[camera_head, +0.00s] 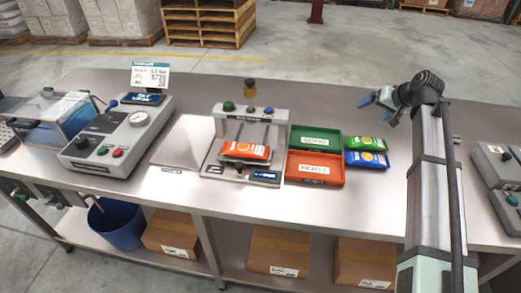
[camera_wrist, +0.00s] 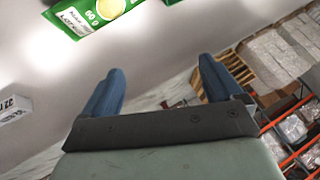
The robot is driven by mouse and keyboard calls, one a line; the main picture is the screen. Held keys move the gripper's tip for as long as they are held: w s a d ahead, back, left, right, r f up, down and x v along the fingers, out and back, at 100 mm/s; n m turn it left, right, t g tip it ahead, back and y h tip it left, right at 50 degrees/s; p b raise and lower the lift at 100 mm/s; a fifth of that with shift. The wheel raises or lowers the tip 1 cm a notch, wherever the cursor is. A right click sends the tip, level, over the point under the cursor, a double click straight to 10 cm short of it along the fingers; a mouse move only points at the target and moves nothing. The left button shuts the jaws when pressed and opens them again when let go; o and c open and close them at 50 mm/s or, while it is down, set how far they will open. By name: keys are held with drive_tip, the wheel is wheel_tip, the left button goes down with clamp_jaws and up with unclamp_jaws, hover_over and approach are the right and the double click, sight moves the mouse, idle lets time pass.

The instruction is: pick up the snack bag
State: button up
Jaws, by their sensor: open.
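Three snack bags show. A red-orange bag (camera_head: 246,151) lies on the weigher (camera_head: 212,168) in the middle of the bench. A green bag (camera_head: 367,143) and a blue bag (camera_head: 367,159) lie side by side, right of the trays. A green bag (camera_wrist: 92,14) also shows in the wrist view, cut off by the top edge. My gripper (camera_head: 379,108) is in the air above and behind the green and blue bags. Its blue fingers are apart with nothing between them, as the wrist view (camera_wrist: 158,75) shows.
A green tray (camera_head: 291,141) and a red-orange reject tray (camera_head: 297,182) sit left of the green and blue bags. Bare bench (camera_head: 345,205) lies in front.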

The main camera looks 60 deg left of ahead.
drive_tip(key=s+a+r+n+g+h, duration=0.1)
drive_tip(key=s+a+n+h, duration=0.1)
drive_tip(key=s+a+n, duration=0.6)
drive_tip(key=s+a+n+g+h, duration=0.15)
drive_tip(key=s+a, duration=0.35)
drive_tip(key=s, duration=0.7)
wheel_tip(320, 180, up, 3)
drive_tip(key=n+h, duration=0.4)
drive_tip(key=n, duration=0.5)
hover_over(244, 146)
drive_tip(key=d, duration=0.1)
drive_tip(key=shift+t, duration=0.45)
wheel_tip(244, 146, down, 8)
drive_tip(key=shift+f, duration=0.1)
drive_tip(key=shift+a+f, duration=0.2)
drive_tip(key=shift+f, duration=1.2)
drive_tip(key=shift+a+f, duration=0.2)
drive_tip(key=shift+f, duration=1.15)
drive_tip(key=shift+c, duration=0.2)
drive_tip(key=c, duration=1.2)
